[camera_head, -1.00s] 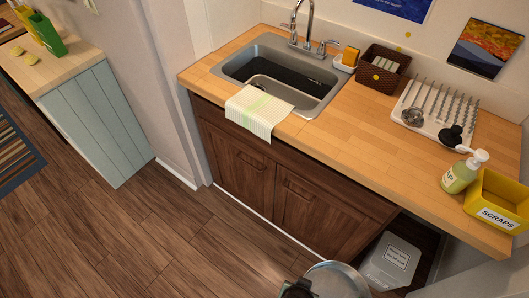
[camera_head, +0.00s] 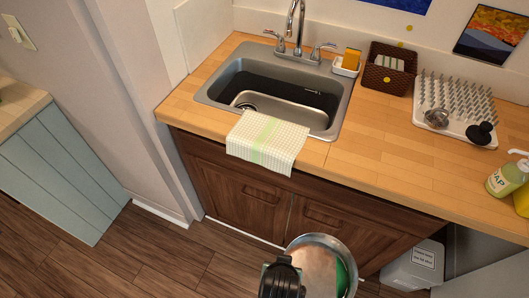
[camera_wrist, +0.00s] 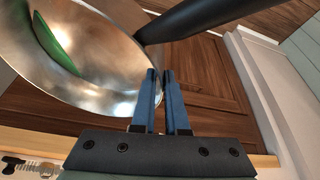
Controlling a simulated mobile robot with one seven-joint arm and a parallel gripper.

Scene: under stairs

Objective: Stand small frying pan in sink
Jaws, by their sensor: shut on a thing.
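The small frying pan (camera_head: 318,255) is a shiny metal pan with a green patch inside its bowl, seen low in the head view, in front of the lower cabinet and below the counter. In the wrist view the pan (camera_wrist: 85,55) fills the upper left, and its dark handle runs to the upper right. My gripper (camera_wrist: 163,75) is shut on the pan by its rim near the handle; the exact contact is partly hidden. The steel sink (camera_head: 346,100) is set in the counter beyond my gripper. Its basin looks empty, with a drain at the left.
A striped towel (camera_head: 267,142) hangs over the sink's front edge. The faucet (camera_head: 296,25) stands behind the basin. A sponge holder (camera_head: 347,65), brown basket (camera_head: 388,70), drying rack (camera_head: 455,105) and soap bottle (camera_head: 506,178) stand to the right. A white bin (camera_head: 413,266) is under the counter.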

